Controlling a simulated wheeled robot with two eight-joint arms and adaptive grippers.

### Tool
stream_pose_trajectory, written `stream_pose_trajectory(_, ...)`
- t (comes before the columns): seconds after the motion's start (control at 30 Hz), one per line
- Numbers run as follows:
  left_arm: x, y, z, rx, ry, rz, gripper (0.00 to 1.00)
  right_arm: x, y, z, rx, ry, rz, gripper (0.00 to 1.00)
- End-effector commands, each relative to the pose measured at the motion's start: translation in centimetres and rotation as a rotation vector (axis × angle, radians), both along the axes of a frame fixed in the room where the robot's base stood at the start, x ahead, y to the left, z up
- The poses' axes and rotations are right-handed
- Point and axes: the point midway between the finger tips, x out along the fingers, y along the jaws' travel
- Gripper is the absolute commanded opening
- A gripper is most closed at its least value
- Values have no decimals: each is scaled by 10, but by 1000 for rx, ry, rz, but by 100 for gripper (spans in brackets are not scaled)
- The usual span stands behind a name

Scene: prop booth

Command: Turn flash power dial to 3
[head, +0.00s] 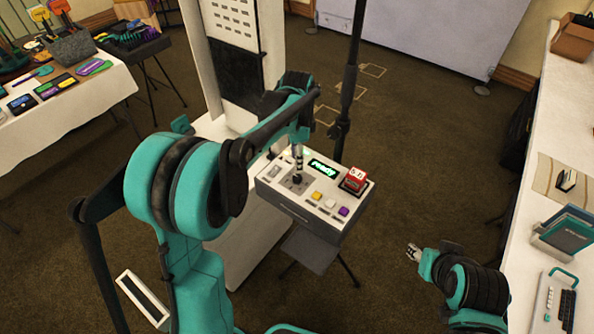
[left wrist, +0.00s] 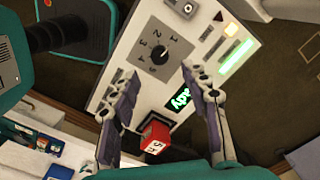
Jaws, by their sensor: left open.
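The flash power dial is a dark grey round knob (left wrist: 158,53) on the console's pale top face, with printed numbers around part of it. A small light mark shows on the knob, but I cannot tell which number it points at. The console (head: 310,212) stands mid-picture in the head view. My left gripper (head: 298,160) is over the dial area; in the left wrist view its fingers (left wrist: 161,72) are spread and empty, with the dial beyond their tips. Whether they touch it is unclear. My right gripper (head: 413,252) hangs to the right of the console, apart from it.
The console also carries a green "ready" display (head: 322,167), a red block (head: 355,180), and a yellow button (head: 317,196), with white and purple ones beside it. A dark stand pole (head: 348,90) rises behind. Tables stand left and right, with open floor between console and right table.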

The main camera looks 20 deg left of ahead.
Motion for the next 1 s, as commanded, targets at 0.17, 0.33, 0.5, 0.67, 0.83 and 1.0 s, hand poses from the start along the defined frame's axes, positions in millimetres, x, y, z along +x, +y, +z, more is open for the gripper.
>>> stream_pose_trajectory(0.17, 0, 0, -26, 0, 1, -1, 46, 0, 0, -7, 0, 0, 0, 40)
stream_pose_trajectory(0.33, 0, 0, -54, 0, 0, 0, 46, 0, 0, -14, 0, 0, 0, 40)
stream_pose_trajectory(0.5, 0, 0, -72, 0, 0, 0, 46, 0, 0, -17, 0, 0, 0, 40)
stream_pose_trajectory(0.67, 0, 0, -76, 0, 0, 1, 46, 0, 0, -18, 0, 0, 0, 40)
stream_pose_trajectory(0.83, 0, 0, -75, 0, -1, 1, 46, 0, 0, -17, 0, 0, 0, 40)
stream_pose_trajectory(1.0, 0, 0, -75, 0, -1, 1, 4, 0, 0, -17, 0, 0, 0, 40)
